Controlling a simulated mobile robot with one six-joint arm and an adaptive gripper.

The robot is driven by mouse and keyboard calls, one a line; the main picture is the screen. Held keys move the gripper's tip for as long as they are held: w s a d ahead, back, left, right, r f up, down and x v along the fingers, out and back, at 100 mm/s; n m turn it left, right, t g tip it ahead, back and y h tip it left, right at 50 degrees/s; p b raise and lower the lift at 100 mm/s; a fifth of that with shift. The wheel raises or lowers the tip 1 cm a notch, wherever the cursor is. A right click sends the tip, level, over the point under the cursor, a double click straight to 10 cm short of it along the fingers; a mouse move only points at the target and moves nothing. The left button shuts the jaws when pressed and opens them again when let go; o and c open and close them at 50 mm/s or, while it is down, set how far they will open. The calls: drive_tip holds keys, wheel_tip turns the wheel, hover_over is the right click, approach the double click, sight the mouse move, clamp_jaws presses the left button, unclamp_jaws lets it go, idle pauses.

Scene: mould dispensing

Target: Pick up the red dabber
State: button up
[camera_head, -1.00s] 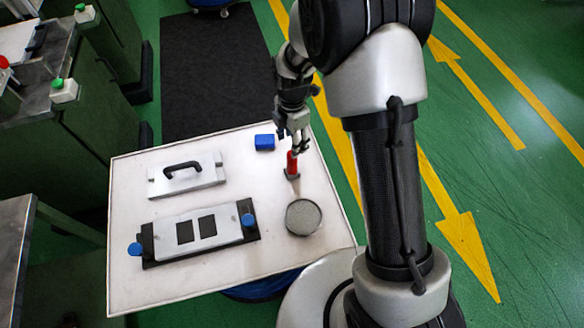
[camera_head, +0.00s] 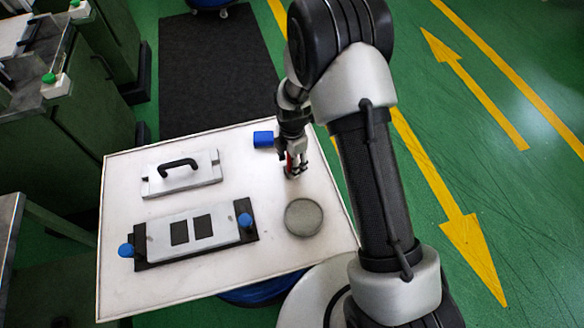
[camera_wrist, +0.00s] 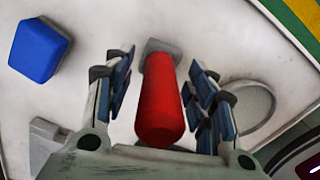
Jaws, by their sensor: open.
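The red dabber (camera_wrist: 160,100) stands on the white table, with its grey foot at the far end in the wrist view. In the head view only a sliver of the red dabber (camera_head: 289,161) shows behind my fingers. My gripper (camera_head: 297,172) is low over the table around the dabber. In the wrist view my gripper (camera_wrist: 163,95) is open, one finger on each side of the red body. A gap shows on the left side; the right finger is close to the dabber, and I cannot tell whether it touches.
A blue block (camera_head: 263,139) lies just left of my gripper. A round grey dish (camera_head: 304,217) is in front of it. A metal plate with a black handle (camera_head: 205,172) and a mould with blue knobs (camera_head: 160,240) lie to the left on the white table (camera_head: 130,295).

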drive_tip(key=shift+r, duration=0.1)
drive_tip(key=c, duration=1.1)
drive_tip(key=shift+c, duration=0.2)
drive_tip(key=shift+r, duration=0.1)
drive_tip(key=shift+c, duration=0.2)
